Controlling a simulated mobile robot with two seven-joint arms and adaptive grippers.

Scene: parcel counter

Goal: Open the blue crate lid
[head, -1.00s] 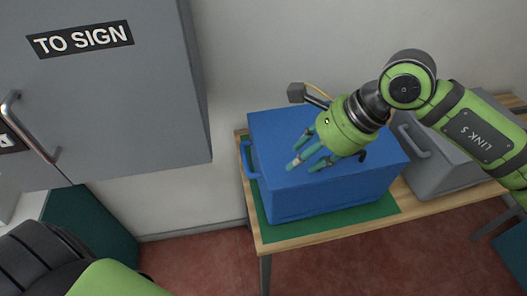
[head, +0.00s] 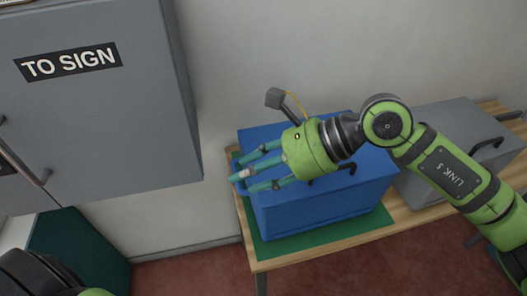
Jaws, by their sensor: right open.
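The blue crate (head: 325,208) stands on a green mat with its lid (head: 262,139) lying shut on top. My right gripper (head: 243,174) is open, its teal fingers spread and pointing left over the lid's left end. The fingertips reach the crate's left edge, by the blue handle on that side. The fingers mostly cover that handle, and I cannot tell whether they touch it. The gripper's palm and wrist hide much of the lid. My left gripper is out of view.
The green mat (head: 330,236) lies on a wooden table (head: 403,213). A grey crate (head: 425,185) stands close on the right, partly behind my right arm. A grey cabinet (head: 110,130) marked "TO SIGN" stands left, with a narrow gap to the table.

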